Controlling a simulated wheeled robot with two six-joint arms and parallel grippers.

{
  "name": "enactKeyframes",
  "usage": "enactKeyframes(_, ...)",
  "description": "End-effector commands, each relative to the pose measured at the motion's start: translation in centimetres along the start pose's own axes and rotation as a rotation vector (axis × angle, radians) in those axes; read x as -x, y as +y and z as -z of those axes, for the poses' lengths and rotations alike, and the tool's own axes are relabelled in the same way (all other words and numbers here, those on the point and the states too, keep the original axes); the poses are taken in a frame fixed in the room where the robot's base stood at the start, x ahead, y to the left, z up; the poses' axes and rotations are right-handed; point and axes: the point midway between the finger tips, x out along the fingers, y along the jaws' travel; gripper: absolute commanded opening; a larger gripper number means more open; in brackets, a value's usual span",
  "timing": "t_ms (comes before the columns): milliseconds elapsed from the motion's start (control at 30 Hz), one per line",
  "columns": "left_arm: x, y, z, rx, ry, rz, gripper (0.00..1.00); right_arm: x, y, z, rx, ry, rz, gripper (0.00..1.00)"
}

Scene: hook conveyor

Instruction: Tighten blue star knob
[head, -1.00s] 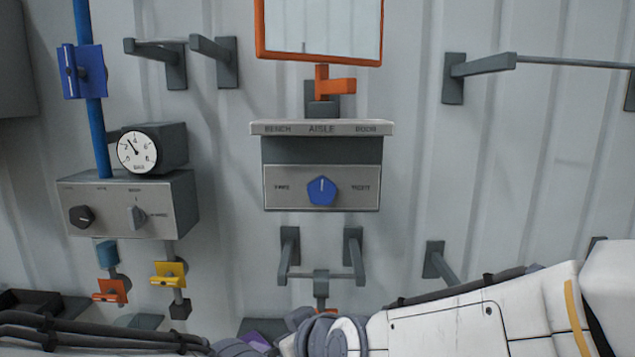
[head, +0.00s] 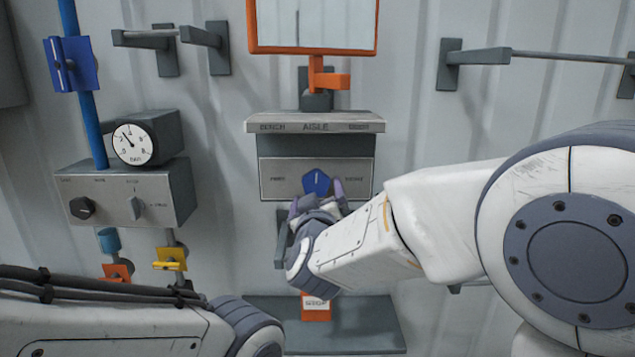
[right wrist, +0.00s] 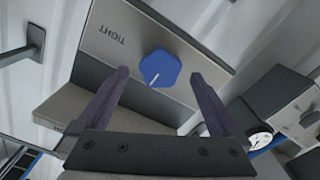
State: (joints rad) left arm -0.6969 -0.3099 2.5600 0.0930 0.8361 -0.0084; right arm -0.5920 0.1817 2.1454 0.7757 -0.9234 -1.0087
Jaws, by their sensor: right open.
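The blue star knob (head: 316,182) sits on a grey panel (head: 275,180) below the shelf. It has a white pointer line, which points roughly up in the head view. The right wrist view shows the knob (right wrist: 160,68) upside down, with the word TIGHT (right wrist: 108,34) on the panel beside it. My right gripper (head: 316,197) is open in front of the panel. In the right wrist view its two dark fingers (right wrist: 160,76) stand on either side of the knob, apart from it, with nothing held. My left arm shows at the lower left; its gripper is out of view.
A dial gauge (head: 132,144) and a box with two dark knobs (head: 120,203) are on the left. An orange-framed screen (head: 314,25) hangs above the shelf (head: 314,122). A grey lower shelf (head: 350,325) lies below my right arm. Wall hooks (head: 478,58) stick out at right.

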Motion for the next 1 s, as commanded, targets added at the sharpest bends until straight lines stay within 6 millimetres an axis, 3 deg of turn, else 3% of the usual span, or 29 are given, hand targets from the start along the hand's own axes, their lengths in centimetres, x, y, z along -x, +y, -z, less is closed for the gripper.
enactKeyframes(200,1.2,0.1,0.1,0.001,0.0,0.0,0.68,-2.3,0.1,0.1,-0.001,-0.002,0.0,1.0)
enactKeyframes(533,1.2,0.1,0.1,0.001,0.0,0.0,0.68,-2.6,0.0,0.0,-0.002,0.0,0.001,1.0)
enactKeyframes(733,1.2,0.1,0.1,0.001,0.0,0.0,0.68,-2.6,0.0,0.0,-0.001,0.0,0.001,0.23)
enactKeyframes(1000,0.7,0.1,0.0,0.001,0.0,0.0,0.68,-2.6,-0.1,-0.1,-0.025,0.0,0.001,0.21)
